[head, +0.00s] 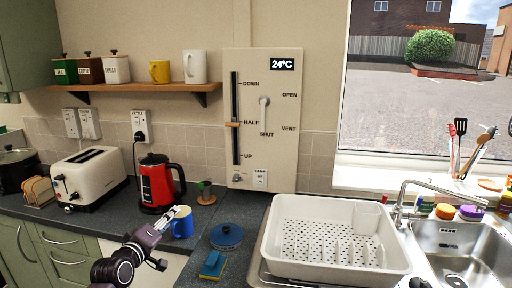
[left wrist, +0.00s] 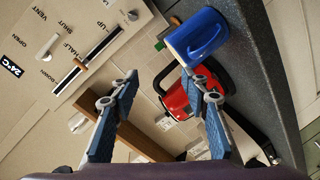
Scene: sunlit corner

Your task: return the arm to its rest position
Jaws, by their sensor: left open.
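A blue mug (head: 182,226) stands on the counter just beyond the gripper. In the left wrist view the mug (left wrist: 200,36) lies past the right-hand finger; I cannot tell the exact gap.
A red kettle (head: 158,186) and a cream toaster (head: 92,178) stand behind and left.

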